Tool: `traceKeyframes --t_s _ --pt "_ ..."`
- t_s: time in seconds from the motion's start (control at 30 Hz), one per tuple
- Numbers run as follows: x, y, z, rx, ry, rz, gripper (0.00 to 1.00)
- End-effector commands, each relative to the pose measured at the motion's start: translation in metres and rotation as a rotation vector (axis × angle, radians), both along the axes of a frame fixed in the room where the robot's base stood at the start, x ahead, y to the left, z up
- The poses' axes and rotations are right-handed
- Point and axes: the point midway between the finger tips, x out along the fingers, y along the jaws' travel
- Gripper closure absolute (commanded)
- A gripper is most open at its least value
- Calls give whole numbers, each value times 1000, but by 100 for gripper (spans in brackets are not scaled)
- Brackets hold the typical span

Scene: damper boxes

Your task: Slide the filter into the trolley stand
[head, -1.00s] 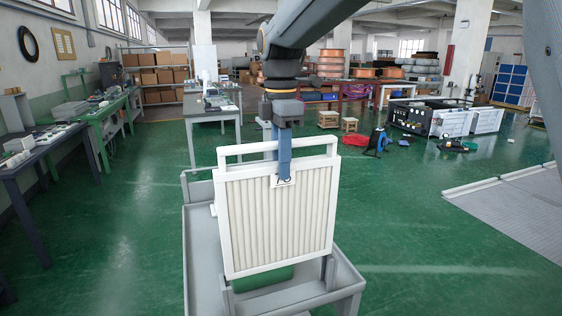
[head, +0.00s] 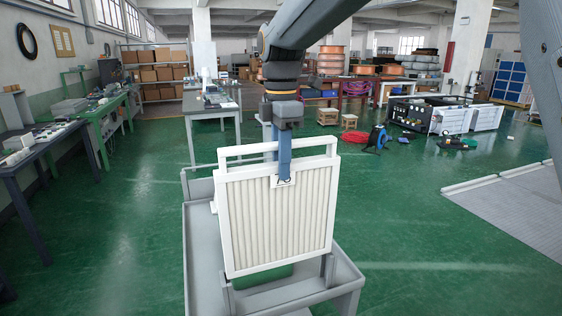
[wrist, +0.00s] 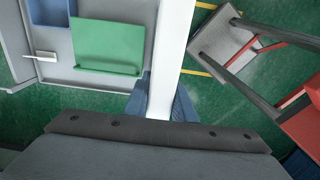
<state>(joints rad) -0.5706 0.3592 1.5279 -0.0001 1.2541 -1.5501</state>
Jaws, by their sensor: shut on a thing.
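The filter (head: 275,220) is a white-framed panel with cream pleats. It stands upright in the head view, over the grey trolley (head: 197,250). My gripper (head: 284,180) has blue fingers and is shut on the filter's top edge, near its middle. In the wrist view the filter (wrist: 172,65) is a white strip seen edge-on between the fingers (wrist: 160,105). A white bar frame (head: 240,149) rises just behind the filter; I cannot tell whether it belongs to the stand. The filter hides most of the stand, and I cannot tell whether its lower edge is seated.
A green plate (wrist: 107,45) lies on the trolley side in the wrist view, beside a blue box (wrist: 50,10). Workbenches (head: 100,115) line the left wall. Green floor (head: 430,220) is open to the right.

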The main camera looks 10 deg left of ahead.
Motion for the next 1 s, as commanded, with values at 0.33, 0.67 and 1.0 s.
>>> traceKeyframes --t_s 0.33,0.67,1.0 --pt "0 0 -11 1 -1 0 100" --pt "0 0 -22 1 -2 0 100" --pt "0 0 -23 1 -2 0 100"
